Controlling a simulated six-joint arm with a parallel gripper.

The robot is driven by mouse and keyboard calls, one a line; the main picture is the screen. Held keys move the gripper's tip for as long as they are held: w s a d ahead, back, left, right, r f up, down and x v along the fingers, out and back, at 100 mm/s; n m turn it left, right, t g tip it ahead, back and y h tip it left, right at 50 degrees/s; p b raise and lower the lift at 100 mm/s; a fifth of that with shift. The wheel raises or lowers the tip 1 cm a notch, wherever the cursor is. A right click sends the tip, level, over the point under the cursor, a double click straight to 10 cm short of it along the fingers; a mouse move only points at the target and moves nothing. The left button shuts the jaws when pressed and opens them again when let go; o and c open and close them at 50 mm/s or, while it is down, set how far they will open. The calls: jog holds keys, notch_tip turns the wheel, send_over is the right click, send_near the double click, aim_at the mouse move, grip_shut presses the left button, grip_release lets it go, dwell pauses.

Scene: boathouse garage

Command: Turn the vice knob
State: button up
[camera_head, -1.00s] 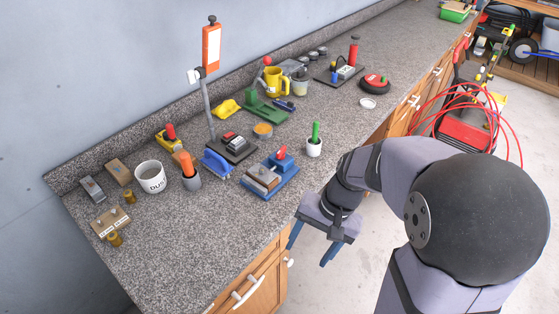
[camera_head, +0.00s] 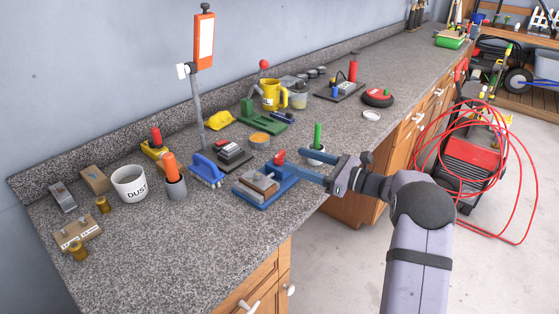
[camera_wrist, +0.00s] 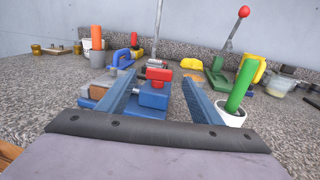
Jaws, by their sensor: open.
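The blue vice (camera_head: 245,200) sits on the counter with wooden and grey blocks in its jaws. Its red knob (camera_head: 279,157) stands on top of the blue rear part. In the wrist view the knob (camera_wrist: 158,74) and the blue vice body (camera_wrist: 153,98) show ahead, between the two fingers. My gripper (camera_head: 303,162) is open and empty, at the right side of the vice, with its blue fingers pointing towards the knob. In the wrist view the gripper (camera_wrist: 158,84) has one finger on each side of the knob. I cannot tell whether either finger touches the vice.
A white cup (camera_wrist: 231,118) with a green handle (camera_wrist: 241,86) stands close beside my right finger. A blue brush (camera_head: 207,170) and an orange-handled tool (camera_head: 171,168) in a grey cup stand left of the vice. The counter front (camera_head: 215,250) is clear.

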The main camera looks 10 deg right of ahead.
aim_at(281, 155)
jog(key=shift+w+a+r, duration=0.1)
jog(key=shift+w+a, duration=0.2)
jog(key=shift+a, duration=0.2)
jog(key=shift+p+x, duration=0.95)
jog(key=shift+x, duration=2.15)
jog(key=shift+c, duration=0.6)
jog(key=c, duration=0.9)
